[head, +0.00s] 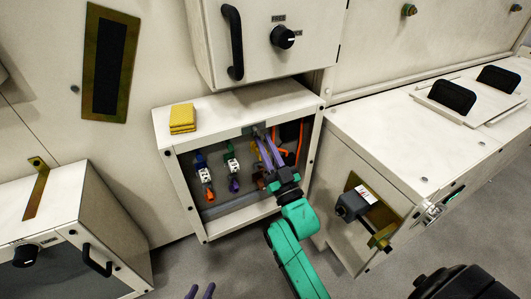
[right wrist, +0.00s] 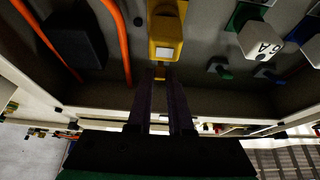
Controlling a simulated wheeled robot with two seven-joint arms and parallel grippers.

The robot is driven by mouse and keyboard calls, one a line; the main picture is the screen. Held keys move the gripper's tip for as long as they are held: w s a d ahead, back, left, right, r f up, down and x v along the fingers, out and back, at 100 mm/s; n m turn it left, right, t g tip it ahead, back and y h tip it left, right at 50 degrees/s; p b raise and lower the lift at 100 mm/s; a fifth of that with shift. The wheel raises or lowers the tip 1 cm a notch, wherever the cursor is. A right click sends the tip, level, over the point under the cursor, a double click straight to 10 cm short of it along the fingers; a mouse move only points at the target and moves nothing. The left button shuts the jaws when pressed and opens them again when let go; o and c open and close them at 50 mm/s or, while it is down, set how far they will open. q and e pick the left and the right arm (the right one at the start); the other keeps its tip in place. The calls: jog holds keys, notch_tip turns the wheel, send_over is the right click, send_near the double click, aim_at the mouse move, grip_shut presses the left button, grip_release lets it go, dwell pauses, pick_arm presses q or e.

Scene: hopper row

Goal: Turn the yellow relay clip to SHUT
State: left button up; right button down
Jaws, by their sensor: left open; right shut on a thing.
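The yellow relay clip (right wrist: 166,32) is on the back wall inside the open box, with a pale label on its face. In the head view only a yellow sliver (head: 257,147) shows beside my fingers. My right gripper (right wrist: 160,78) has its dark purple fingers closed at the small yellow tab at the clip's edge in the right wrist view. In the head view the right gripper (head: 264,140) reaches into the box and hides much of the clip. I cannot read the clip's setting.
The open box (head: 176,185) has a rim close around my right arm. Inside, white-labelled relays (head: 205,175) stand left of the clip and orange cables (head: 300,140) right. A yellow block (head: 182,118) lies on top. A cabinet (head: 375,150) stands close at right. Floor shows in front.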

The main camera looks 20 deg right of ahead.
pick_arm(q)
jog(key=shift+t, duration=0.3)
jog(key=shift+w+f+b, duration=0.15)
jog(key=shift+f+b, duration=1.35)
jog(key=shift+f, duration=0.75)
pick_arm(e)
jog(key=shift+w+f+t, duration=0.15)
jog(key=shift+f+t, duration=0.3)
jog(key=shift+t, duration=0.45)
jog(key=c, duration=0.8)
grip_release()
pick_arm(q)
notch_tip(320, 180, up, 2)
jog(key=shift+a+p, duration=0.1)
jog(key=shift+p, duration=0.75)
pick_arm(e)
jog(key=v, duration=1.4)
jog(key=shift+s+f, duration=0.15)
jog(key=shift+s, duration=0.1)
